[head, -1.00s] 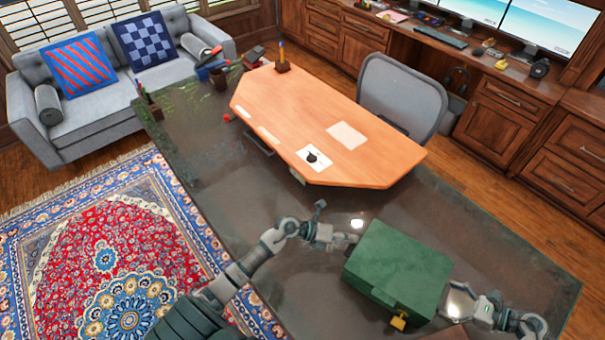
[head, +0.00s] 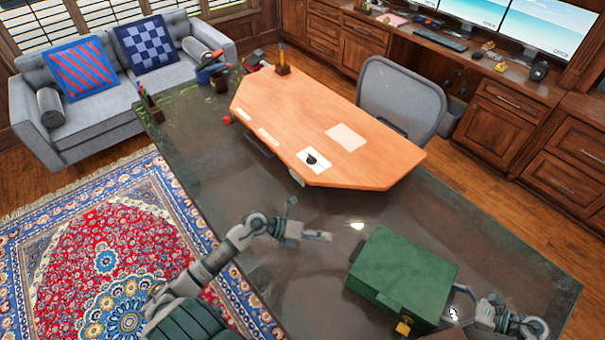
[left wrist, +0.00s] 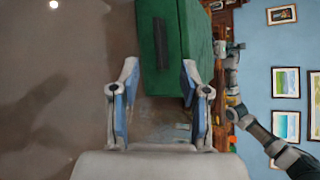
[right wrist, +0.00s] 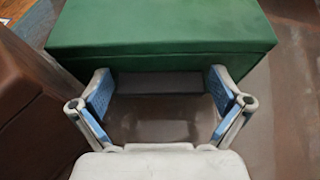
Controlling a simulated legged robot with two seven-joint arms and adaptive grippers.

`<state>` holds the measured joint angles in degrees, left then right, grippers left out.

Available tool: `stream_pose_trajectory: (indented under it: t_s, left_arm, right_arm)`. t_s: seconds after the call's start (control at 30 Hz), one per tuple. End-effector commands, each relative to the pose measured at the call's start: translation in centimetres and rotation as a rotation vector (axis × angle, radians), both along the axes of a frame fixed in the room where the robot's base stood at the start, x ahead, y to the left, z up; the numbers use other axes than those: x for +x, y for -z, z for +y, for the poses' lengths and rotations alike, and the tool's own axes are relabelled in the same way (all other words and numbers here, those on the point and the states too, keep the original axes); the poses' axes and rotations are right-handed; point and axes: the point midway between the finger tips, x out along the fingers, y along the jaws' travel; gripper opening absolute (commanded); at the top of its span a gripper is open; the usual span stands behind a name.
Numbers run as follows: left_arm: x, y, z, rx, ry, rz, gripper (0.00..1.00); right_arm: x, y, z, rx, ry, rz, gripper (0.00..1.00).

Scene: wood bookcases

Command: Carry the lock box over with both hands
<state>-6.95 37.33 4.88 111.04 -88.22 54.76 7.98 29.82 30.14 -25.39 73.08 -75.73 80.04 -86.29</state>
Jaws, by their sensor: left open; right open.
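The lock box is a green box (head: 405,272) with a yellow padlock (head: 403,327) on its front, resting on the dark desk. My left gripper (head: 318,236) is open and empty, to the left of the box and apart from it. In the left wrist view the box (left wrist: 192,50) shows a dark handle on its side, beyond the open fingers (left wrist: 160,95). My right gripper (head: 458,303) is open beside the box's right side. In the right wrist view the box (right wrist: 160,35) lies just ahead of the open fingers (right wrist: 160,85); I cannot tell whether they touch it.
The dark desk (head: 215,160) has clear room left of the box. A raised orange wood top (head: 290,110) stands behind, holding papers and a pen holder (head: 282,66). A brown object (right wrist: 20,100) is close to my right gripper. A grey chair (head: 400,95) stands beyond.

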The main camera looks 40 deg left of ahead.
Motion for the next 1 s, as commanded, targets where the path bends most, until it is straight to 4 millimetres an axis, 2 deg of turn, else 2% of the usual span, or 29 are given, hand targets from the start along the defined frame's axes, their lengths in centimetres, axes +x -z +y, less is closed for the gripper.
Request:
stream_pose_trajectory:
  t_s: [0.17, 0.27, 0.5, 0.7, 1.0]
  left_arm:
    - [-0.6, -0.5, 0.7, 0.001, 0.001, 0.000, 0.46]
    - [-0.6, -0.5, 0.9, -0.001, 0.001, -0.002, 0.46]
    - [-0.6, -0.4, 1.1, -0.003, 0.000, -0.002, 0.46]
    - [-0.6, -0.4, 1.0, -0.002, 0.001, -0.001, 0.46]
    - [-0.6, -0.4, 0.9, -0.002, 0.001, -0.001, 0.46]
  right_arm:
    - [0.1, -0.2, -0.7, -0.002, 0.002, 0.000, 1.00]
    - [0.1, -0.8, -1.8, -0.005, 0.003, 0.000, 1.00]
    - [0.3, -3.0, -6.5, -0.009, 0.003, 0.000, 1.00]
    - [0.3, -4.3, -9.5, -0.008, 0.002, 0.000, 1.00]
    - [0.3, -4.7, -10.5, -0.006, 0.000, 0.001, 1.00]
